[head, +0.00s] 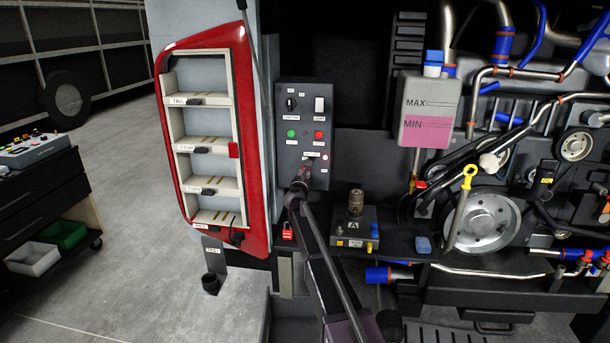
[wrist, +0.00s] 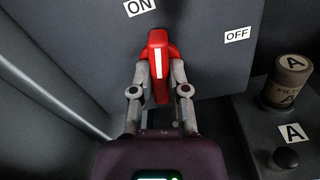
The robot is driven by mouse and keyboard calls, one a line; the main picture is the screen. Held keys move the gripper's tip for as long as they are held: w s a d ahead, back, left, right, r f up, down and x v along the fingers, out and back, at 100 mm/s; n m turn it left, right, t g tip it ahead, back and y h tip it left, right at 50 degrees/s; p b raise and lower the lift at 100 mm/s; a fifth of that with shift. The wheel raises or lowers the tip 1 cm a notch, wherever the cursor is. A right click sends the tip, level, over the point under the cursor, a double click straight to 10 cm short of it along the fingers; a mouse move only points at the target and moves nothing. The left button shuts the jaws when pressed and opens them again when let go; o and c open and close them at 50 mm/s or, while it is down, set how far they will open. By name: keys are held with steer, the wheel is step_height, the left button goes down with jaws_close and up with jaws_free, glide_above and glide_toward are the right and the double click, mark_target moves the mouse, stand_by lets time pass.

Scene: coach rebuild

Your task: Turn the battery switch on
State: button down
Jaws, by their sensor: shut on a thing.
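The battery switch (wrist: 159,52) is a red handle with a white stripe, on a dark panel face in the wrist view. The stripe runs almost upright in that view. The ON label (wrist: 139,7) is above and a little left of the handle, and the OFF label (wrist: 237,35) is to its right. My gripper (wrist: 160,76) is shut on the handle, one finger on each side. In the head view my gripper (head: 303,178) is at the lower part of the control panel (head: 291,146) and largely hides the switch.
A filter stand (head: 355,226) marked A is close to the right of my arm; the filter also shows in the wrist view (wrist: 288,82). A red padlock (head: 287,231) is low left. An open red light housing (head: 256,190) stands left; engine pipes and pulleys fill the right.

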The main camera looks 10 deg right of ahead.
steer(key=shift+w+n, duration=0.15)
steer(key=shift+n, duration=1.25)
steer(key=shift+c, duration=2.2)
jaws_free()
steer(key=shift+s, duration=0.2)
steer(key=v, duration=0.9)
steer(key=v, duration=1.2)
steer(key=shift+r, duration=0.1)
